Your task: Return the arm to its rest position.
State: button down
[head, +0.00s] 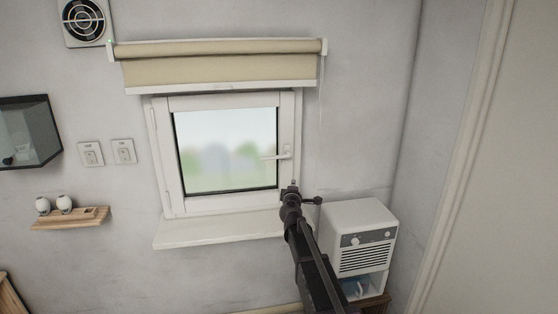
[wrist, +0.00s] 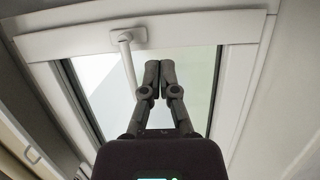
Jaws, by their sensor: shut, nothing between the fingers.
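My dark arm reaches up from the bottom of the head view, with my gripper (head: 291,188) in front of the right side of the window frame, below the window handle (head: 286,153). In the wrist view my gripper (wrist: 151,82) has its two fingers together with nothing between them. Behind the fingers are the window's glass (wrist: 195,92) and the white handle (wrist: 127,50). I cannot tell whether a fingertip touches the frame.
A white box-shaped appliance (head: 362,237) stands close to the right of my arm. The window sill (head: 200,232) juts out below the window (head: 225,150). A rolled blind (head: 220,68) hangs above. A small wooden shelf (head: 70,219) is on the left wall.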

jog(key=s+d+f+m+g+h, duration=0.2)
jog(key=s+d+f+m+g, duration=0.4)
jog(key=s, duration=0.4)
jog(key=s+d+f+m+g+h, duration=0.3)
jog(key=s+d+f+m+g, duration=0.15)
jog(key=s+d+m, duration=0.45)
jog(key=s+a+f+g+y, duration=0.2)
jog(key=s, duration=0.5)
jog(key=s+a+f+g+y, duration=0.2)
jog(key=s+f+g, duration=0.1)
jog(key=s, duration=0.5)
jog(key=s+a+f+m+g+y, duration=0.1)
jog(key=s+a+f+g+y, duration=0.1)
jog(key=s, duration=0.5)
jog(key=shift+s+a+f+y, duration=0.25)
jog(key=shift+a+f+y, duration=0.3)
jog(key=shift+y, duration=0.05)
jog(key=c, duration=1.4)
grip_release()
